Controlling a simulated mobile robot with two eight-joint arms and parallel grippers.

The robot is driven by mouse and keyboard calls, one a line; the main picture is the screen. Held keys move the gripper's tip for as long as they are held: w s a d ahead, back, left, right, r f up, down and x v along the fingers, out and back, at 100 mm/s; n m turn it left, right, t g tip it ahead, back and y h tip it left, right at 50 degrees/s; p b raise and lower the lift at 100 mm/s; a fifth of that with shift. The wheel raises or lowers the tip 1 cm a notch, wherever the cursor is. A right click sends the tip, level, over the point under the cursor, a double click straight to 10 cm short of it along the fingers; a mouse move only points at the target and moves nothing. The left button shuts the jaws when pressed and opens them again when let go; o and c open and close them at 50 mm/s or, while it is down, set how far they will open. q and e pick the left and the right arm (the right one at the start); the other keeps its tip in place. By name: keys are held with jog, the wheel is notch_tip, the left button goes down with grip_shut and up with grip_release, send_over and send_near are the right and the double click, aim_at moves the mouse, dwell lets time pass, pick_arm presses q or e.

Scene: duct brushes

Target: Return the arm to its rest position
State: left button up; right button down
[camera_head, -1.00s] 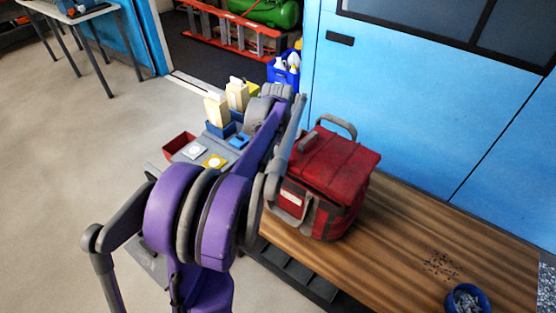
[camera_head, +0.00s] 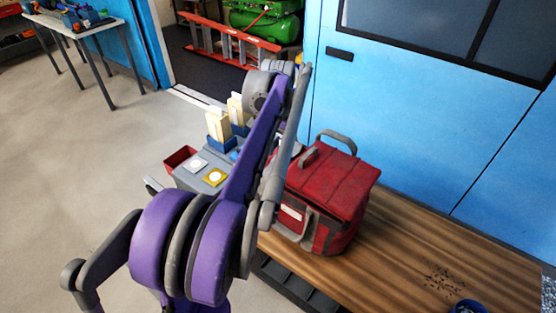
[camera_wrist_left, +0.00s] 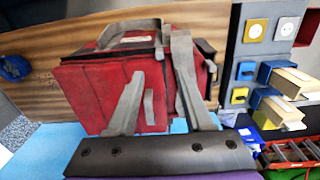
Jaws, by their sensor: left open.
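My left arm (camera_head: 190,243) is purple and grey. It rises from the lower left of the head view, in front of the red bag (camera_head: 322,203). Its upper end is near the top middle, and its fingertips are not clear there. In the left wrist view my left gripper (camera_wrist_left: 158,56) shows two grey fingers standing apart above a dark bar. No thing is seen held between them. The red bag (camera_wrist_left: 80,95) lies beyond the fingers. My right gripper is in neither view.
The bag stands on a wooden bench (camera_head: 430,240). To its left are a grey stand with a white plate (camera_head: 195,165), a yellow plate (camera_head: 214,177), a red bin (camera_head: 180,158) and cream blocks (camera_head: 218,127) in blue holders. A blue bowl (camera_head: 468,306) is at the front right.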

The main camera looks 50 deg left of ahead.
pick_arm(q)
jog(key=shift+r, duration=0.3)
dwell(0.4)
jog(key=s+d+f+m+t, duration=0.1)
jog(key=s+d+f+t, duration=0.15)
jog(key=d, duration=1.25)
jog(key=s+d+f+t+p, duration=0.1)
jog(key=s+d+f, duration=0.3)
jog(key=d, duration=0.3)
jog(key=s+d+f+m+t, duration=0.1)
jog(key=s+d+f+t, duration=0.1)
jog(key=s+d+f, duration=0.2)
jog(key=d+f, duration=0.1)
jog(key=d, duration=0.1)
jog(key=shift+s+d+m+p, duration=0.2)
jog(key=shift+d+m+p, duration=0.1)
jog(key=shift+d+p, duration=0.1)
